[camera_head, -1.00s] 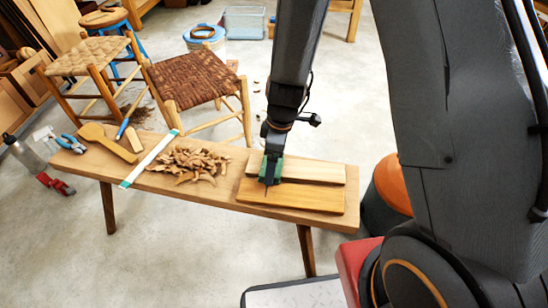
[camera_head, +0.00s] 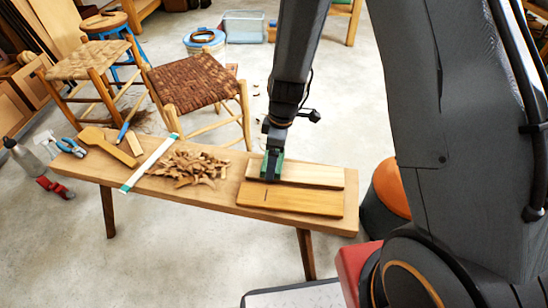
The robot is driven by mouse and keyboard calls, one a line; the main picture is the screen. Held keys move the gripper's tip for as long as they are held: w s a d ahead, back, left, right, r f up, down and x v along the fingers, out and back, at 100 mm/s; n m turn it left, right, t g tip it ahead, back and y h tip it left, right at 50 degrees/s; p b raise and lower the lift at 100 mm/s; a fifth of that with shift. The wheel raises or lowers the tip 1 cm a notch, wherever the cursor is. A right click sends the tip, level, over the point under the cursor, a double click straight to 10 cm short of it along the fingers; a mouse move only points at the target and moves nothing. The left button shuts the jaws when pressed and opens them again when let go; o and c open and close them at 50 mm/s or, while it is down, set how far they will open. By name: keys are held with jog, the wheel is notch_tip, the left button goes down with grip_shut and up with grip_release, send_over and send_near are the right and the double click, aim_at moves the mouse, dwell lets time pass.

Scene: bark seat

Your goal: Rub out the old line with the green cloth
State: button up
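Two wooden boards lie side by side on the right part of the bench (camera_head: 230,200). The nearer, darker board (camera_head: 300,202) has a short dark line (camera_head: 265,193) near its left end. The farther, paler board (camera_head: 318,175) lies behind it. My gripper (camera_head: 271,178) points down at the left end of the boards, behind the dark line. Green cloth (camera_head: 275,160) shows at its fingers, and they appear shut on it. I cannot tell whether the cloth touches the wood.
A heap of bark shavings (camera_head: 190,168) lies left of the boards. A woven stool (camera_head: 190,85) stands behind the bench.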

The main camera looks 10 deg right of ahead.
jog(key=shift+r+p, duration=2.35)
jog(key=shift+r, duration=0.7)
jog(key=shift+d, duration=0.1)
